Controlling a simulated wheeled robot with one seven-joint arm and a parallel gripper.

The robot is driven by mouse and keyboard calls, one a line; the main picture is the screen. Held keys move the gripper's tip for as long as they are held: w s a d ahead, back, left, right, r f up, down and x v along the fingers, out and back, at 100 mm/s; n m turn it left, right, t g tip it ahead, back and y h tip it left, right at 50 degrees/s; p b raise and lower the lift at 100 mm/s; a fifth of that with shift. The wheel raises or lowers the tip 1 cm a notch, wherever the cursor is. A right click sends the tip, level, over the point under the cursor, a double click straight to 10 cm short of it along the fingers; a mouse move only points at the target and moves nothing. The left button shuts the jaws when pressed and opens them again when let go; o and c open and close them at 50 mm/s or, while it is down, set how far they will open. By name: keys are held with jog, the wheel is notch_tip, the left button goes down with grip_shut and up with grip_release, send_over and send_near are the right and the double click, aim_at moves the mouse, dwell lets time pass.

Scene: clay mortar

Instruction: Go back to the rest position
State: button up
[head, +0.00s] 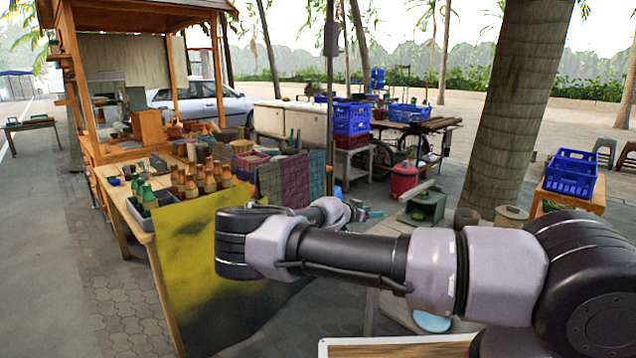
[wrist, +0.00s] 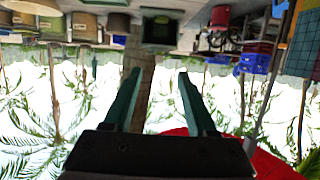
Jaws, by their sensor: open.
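My gripper is open and empty in the wrist view (wrist: 157,73), with its two green fingers apart. In the head view my arm reaches left across the front, and the green gripper tip (head: 373,212) shows small behind the wrist, partly hidden by it. A brown-grey pot (head: 466,217), which may be the clay mortar, stands right of the gripper and apart from it, partly hidden by my arm. The wrist view is upside down, with several pots, one of them brown (wrist: 118,22), along its top edge.
A stall table (head: 115,192) with bottles (head: 198,179) and a yellow-black cloth (head: 195,265) stands left. A palm trunk (head: 515,95) rises right of centre. A red bucket (head: 403,181), a green box (head: 427,207) and blue crates (head: 571,172) stand around. Open pavement lies left.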

jog(key=s+d+r+m+g+y, duration=0.45)
jog(key=s+d+g, duration=0.35)
jog(key=s+d, duration=0.25)
jog(key=s+a+r+n+t+y, duration=0.15)
jog(key=s+r+y, duration=0.25)
jog(key=s+r, duration=0.6)
jog(key=s+a+r+n+y, duration=0.1)
jog(key=s+r+n+y, duration=0.3)
jog(key=r, duration=0.9)
jog(key=s+r+n+t, duration=0.1)
jog(key=s+r+n, duration=0.1)
jog(key=s+r, duration=0.3)
jog(key=s+a+r+n+t, duration=0.1)
jog(key=s+r, duration=0.4)
jog(key=s, duration=0.7)
jog(key=shift+r+n+t, duration=0.2)
jog(key=shift+n+t, duration=0.3)
jog(key=shift+t, duration=0.15)
